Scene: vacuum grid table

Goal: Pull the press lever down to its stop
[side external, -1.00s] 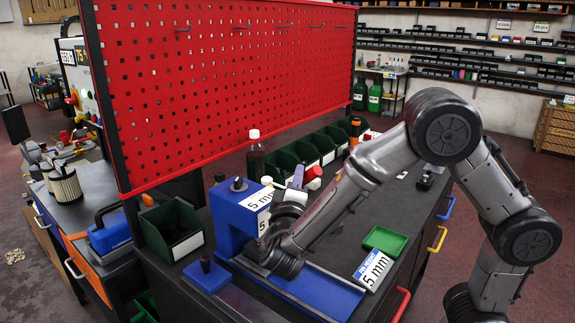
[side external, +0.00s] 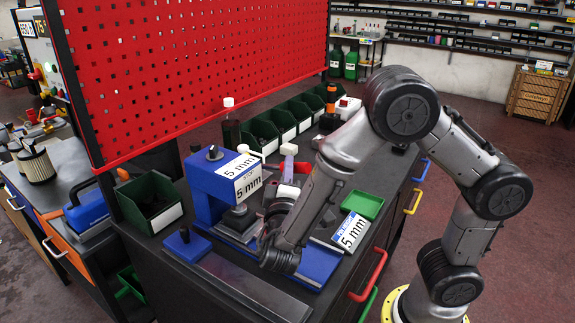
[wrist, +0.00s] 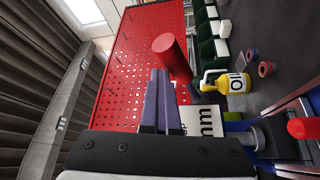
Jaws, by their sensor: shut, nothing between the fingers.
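The blue press (side external: 205,182) stands on the bench with white "5 mm" labels on its head. A dark ram block (side external: 238,217) sits under the head. A red cylinder, which looks like the lever's grip (wrist: 171,48), shows in the wrist view; red also shows behind my fingers in the side view (side external: 301,167). My gripper (side external: 289,149) points upward to the right of the press, its purple fingers shut and empty. In the wrist view the fingertips (wrist: 160,72) appear close beside the red cylinder; I cannot tell whether they touch. My wrist hides the lever's lower part and pivot.
Green bins (side external: 265,134) line the bench under the red pegboard (side external: 190,70). A dark bottle (side external: 231,128) stands behind the press. A green tray (side external: 362,205) and a "5 mm" card (side external: 350,232) lie right of my wrist. A yellow oil can (wrist: 228,83) shows in the wrist view.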

